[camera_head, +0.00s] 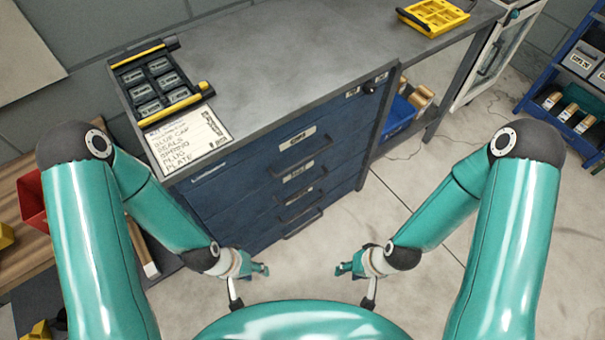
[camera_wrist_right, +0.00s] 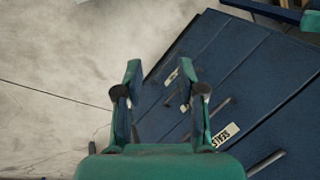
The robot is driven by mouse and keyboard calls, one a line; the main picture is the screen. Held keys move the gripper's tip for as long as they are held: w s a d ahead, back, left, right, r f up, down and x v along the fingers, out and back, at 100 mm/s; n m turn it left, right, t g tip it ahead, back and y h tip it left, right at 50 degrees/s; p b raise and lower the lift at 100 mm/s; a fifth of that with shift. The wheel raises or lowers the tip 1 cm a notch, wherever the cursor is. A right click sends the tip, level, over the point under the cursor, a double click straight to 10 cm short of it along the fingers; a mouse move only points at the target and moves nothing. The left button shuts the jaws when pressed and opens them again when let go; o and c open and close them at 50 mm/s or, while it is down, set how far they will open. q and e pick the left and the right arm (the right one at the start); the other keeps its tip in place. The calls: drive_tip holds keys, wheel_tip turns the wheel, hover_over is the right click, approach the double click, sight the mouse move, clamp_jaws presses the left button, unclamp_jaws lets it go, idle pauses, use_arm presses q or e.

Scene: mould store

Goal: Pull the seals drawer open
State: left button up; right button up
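The blue drawer cabinet (camera_head: 240,195) stands left of centre in the head view, its drawers flush with the front. The right wrist view shows a white label reading SEALS (camera_wrist_right: 225,134) on the seals drawer, with a bar handle (camera_wrist_right: 221,106) beside it. In the head view the drawer labels are too small to read surely. My right gripper (camera_head: 345,269) is open and empty; its fingers also show in the right wrist view (camera_wrist_right: 160,85), apart from the cabinet. My left gripper (camera_head: 262,268) looks open and empty, in front of the cabinet's lower part.
A black-and-yellow tray (camera_head: 160,82) of grey blocks and a written card (camera_head: 188,140) lie on the cabinet top. A yellow case (camera_head: 434,15) lies at the back. A blue rack (camera_head: 570,85) stands at right.

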use_arm(q)
drive_tip(key=shift+w+d, duration=0.15)
drive_tip(key=shift+w, duration=0.3)
use_arm(e)
drive_tip(key=shift+w+d, duration=0.15)
drive_tip(key=shift+w, duration=0.15)
use_arm(q)
wheel_tip(320, 180, down, 45)
drive_tip(key=b, duration=4.5)
use_arm(e)
drive_tip(key=m+t+y+p, duration=0.5)
drive_tip(key=m+t+p, duration=0.3)
drive_tip(key=t, duration=0.4)
approach(306, 187)
use_arm(q)
wheel_tip(306, 187, up, 7)
drive_tip(key=b, duration=0.1)
drive_tip(key=shift+f+b, duration=0.2)
drive_tip(key=shift+b, duration=0.1)
use_arm(e)
drive_tip(key=shift+m, duration=0.5)
drive_tip(key=x, duration=1)
drive_tip(key=shift+f, duration=0.45)
